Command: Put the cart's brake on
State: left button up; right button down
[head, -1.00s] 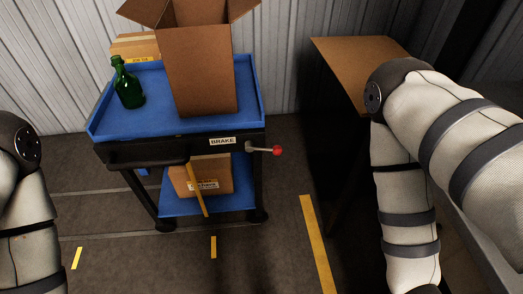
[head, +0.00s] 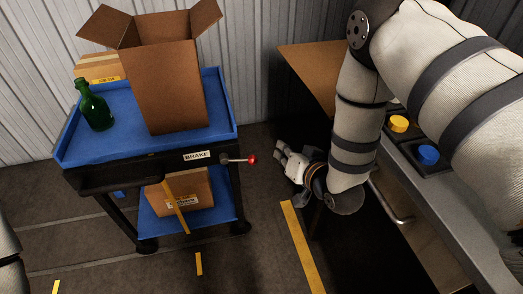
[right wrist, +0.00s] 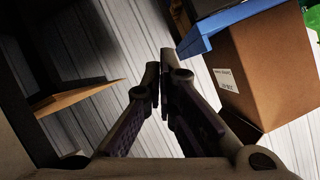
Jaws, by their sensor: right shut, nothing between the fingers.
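The cart (head: 222,130) has a blue top tray and a dark frame, and stands left of centre in the head view. A white label reading BRAKE (head: 197,156) is on its front edge. The lever cannot be made out there. My left gripper is out of view.
An open cardboard box (head: 165,90) and a green bottle (head: 95,108) stand on the cart's top. A closed box (head: 190,193) sits on its lower shelf. A brown-topped table (head: 312,65) is behind my right arm. A grey bench with yellow and blue buttons (head: 428,155) is at right.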

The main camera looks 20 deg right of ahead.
aim_at(239, 160)
jog(key=shift+w+r, duration=0.1)
